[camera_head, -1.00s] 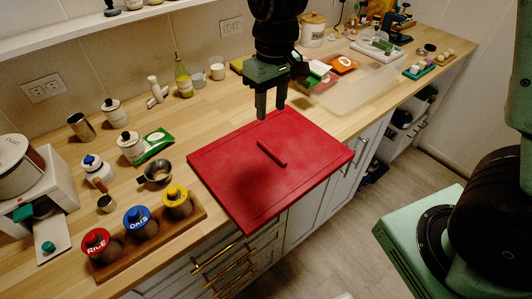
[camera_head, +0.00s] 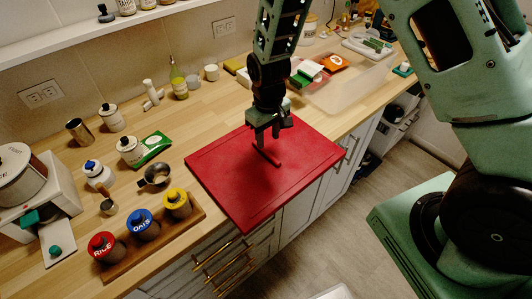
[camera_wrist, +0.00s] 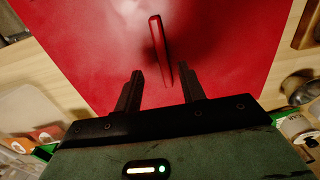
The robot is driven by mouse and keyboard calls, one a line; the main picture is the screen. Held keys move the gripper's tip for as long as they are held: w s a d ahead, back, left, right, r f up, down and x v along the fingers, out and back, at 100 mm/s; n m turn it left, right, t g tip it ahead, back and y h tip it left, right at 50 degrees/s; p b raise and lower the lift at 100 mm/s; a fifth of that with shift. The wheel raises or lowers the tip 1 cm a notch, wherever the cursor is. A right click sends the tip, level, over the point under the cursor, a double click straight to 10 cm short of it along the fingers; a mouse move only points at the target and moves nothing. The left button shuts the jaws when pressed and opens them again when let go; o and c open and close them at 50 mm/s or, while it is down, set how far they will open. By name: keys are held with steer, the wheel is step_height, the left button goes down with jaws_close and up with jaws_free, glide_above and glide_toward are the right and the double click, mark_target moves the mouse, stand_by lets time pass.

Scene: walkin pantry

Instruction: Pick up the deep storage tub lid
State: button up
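The red tub lid (camera_head: 237,185) lies flat on the wooden counter and reaches its front edge. A raised bar handle (camera_head: 267,157) stands near its middle. The lid fills much of the wrist view (camera_wrist: 220,45), with the handle (camera_wrist: 159,50) seen nearly end to end. My gripper (camera_head: 268,143) points down just above the handle in the head view. In the wrist view its two fingers (camera_wrist: 160,85) are apart, with nothing between the tips; the handle lies just ahead of them. I cannot tell the exact height above the handle.
A clear tub (camera_head: 345,92) with packets stands behind right of the lid. Open floor lies right of the cabinets.

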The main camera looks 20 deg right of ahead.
mark_target(267, 153)
steer(key=shift+s+a+f+p, duration=0.15)
steer(key=shift+f+p, duration=1.2)
steer(key=shift+f, duration=1.35)
jaws_close()
